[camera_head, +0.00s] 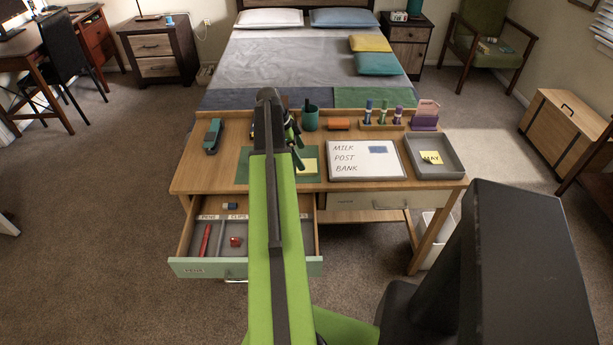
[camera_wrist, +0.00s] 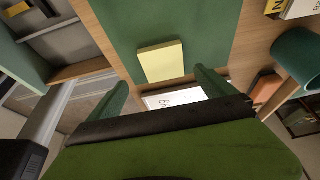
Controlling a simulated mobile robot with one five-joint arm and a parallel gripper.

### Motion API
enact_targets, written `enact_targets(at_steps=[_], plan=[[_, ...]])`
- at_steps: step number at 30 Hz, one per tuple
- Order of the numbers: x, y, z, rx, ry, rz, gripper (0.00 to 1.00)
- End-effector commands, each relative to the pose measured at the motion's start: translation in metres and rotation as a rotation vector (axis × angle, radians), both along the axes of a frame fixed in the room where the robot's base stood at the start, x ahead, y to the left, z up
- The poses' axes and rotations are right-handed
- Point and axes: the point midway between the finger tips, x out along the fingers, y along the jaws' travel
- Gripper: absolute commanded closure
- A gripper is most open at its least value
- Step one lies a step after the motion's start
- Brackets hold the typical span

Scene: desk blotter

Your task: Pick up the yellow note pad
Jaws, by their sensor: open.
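The yellow note pad (camera_head: 308,166) lies on the green desk blotter (camera_head: 243,170), left of the whiteboard, partly hidden behind my arm in the head view. In the wrist view the pad (camera_wrist: 161,62) is a pale yellow block lying flat on the blotter (camera_wrist: 120,25). My gripper (camera_head: 296,146) is above the desk near the pad. In the wrist view its two green fingers (camera_wrist: 162,88) are spread apart with nothing held between them. The pad shows just beyond the gap between the fingers, and no contact is visible.
A whiteboard (camera_head: 367,162) and a grey tray (camera_head: 454,166) with a yellow MAY note (camera_head: 431,157) lie to the right. A teal cup (camera_head: 310,118) and an orange block (camera_head: 339,124) stand behind. A stapler (camera_head: 213,136) is left. The drawer (camera_head: 245,265) below is open.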

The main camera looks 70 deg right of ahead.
Motion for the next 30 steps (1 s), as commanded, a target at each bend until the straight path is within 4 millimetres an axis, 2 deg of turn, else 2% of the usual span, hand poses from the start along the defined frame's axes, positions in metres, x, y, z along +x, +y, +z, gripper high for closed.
enact_targets(at_steps=[5,15,23,30], plan=[[-0.001,-0.001,-0.004,0.0,0.0,0.001,0.05],[-0.008,-0.012,-0.054,-0.001,0.0,0.0,0.05],[-0.011,-0.012,-0.051,-0.001,0.0,0.001,0.05],[-0.01,-0.012,-0.051,-0.001,0.0,0.001,0.37]])
